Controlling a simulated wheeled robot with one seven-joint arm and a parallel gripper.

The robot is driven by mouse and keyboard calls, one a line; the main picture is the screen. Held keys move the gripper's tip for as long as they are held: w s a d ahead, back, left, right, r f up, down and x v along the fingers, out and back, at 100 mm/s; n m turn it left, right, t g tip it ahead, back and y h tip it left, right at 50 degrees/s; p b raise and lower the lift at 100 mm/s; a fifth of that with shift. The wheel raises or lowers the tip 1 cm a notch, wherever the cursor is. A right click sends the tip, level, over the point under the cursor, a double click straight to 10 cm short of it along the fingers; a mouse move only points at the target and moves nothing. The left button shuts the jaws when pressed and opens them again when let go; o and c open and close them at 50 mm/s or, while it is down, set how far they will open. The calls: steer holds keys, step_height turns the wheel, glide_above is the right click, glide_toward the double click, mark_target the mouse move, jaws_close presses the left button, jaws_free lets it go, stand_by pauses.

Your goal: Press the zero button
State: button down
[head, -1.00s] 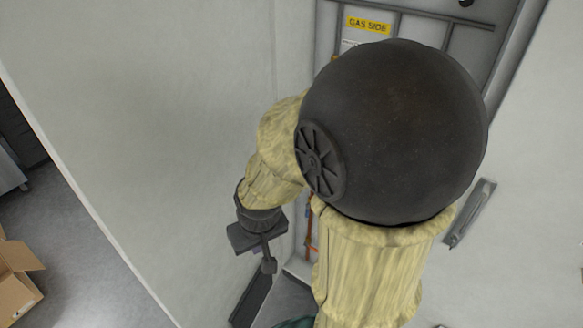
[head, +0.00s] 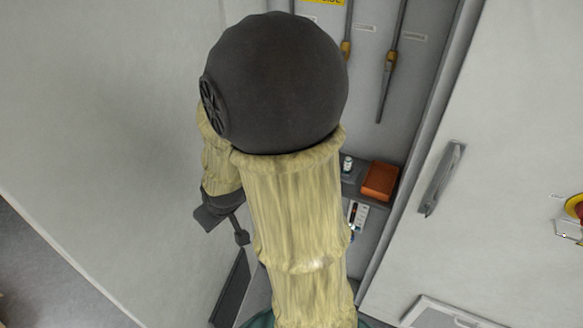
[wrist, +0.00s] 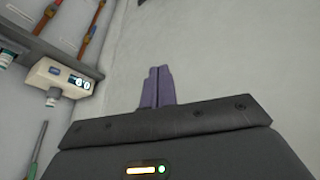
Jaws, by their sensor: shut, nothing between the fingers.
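A small pale instrument (wrist: 45,73) with a dark display, a small blue patch and a round knob or fitting below is on the cabinet wall at the left of the wrist view. A pale panel with dark and blue marks (head: 357,214) shows beside my arm in the head view and may be the same instrument. I cannot tell which part is the zero button. My gripper (wrist: 157,87) is shut and empty, its fingers pointing at a bare pale wall, right of the instrument and apart from it.
The open cabinet holds hanging tools or valves (head: 387,75), an orange box (head: 380,181) and a small bottle (head: 347,164) on a shelf. A pale door with a grey handle (head: 441,178) stands at right. My arm hides much of the cabinet.

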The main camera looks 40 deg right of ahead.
steer(key=w+d+f+n+t+h+b, duration=0.2)
steer(key=w+d+f+t+b, duration=0.3)
steer(key=w+d+f+b, duration=0.5)
steer(key=d+f+n+t+h+b, duration=0.1)
steer(key=d+f+t+h+b, duration=0.1)
steer(key=d, duration=0.5)
steer(key=d+f+t+h+b, duration=0.1)
steer(key=d+f+t+b, duration=0.1)
steer(key=d, duration=0.5)
steer(key=shift+d+f+n+t+h+b, duration=0.25)
steer(key=shift+f+n+t+h+b, duration=0.15)
steer(key=shift+t+b, duration=0.6)
steer(key=shift+d, duration=0.1)
steer(key=w+d+p, duration=0.2)
steer(key=w+d, duration=0.1)
steer(key=d, duration=0.5)
steer(key=shift+w, duration=0.15)
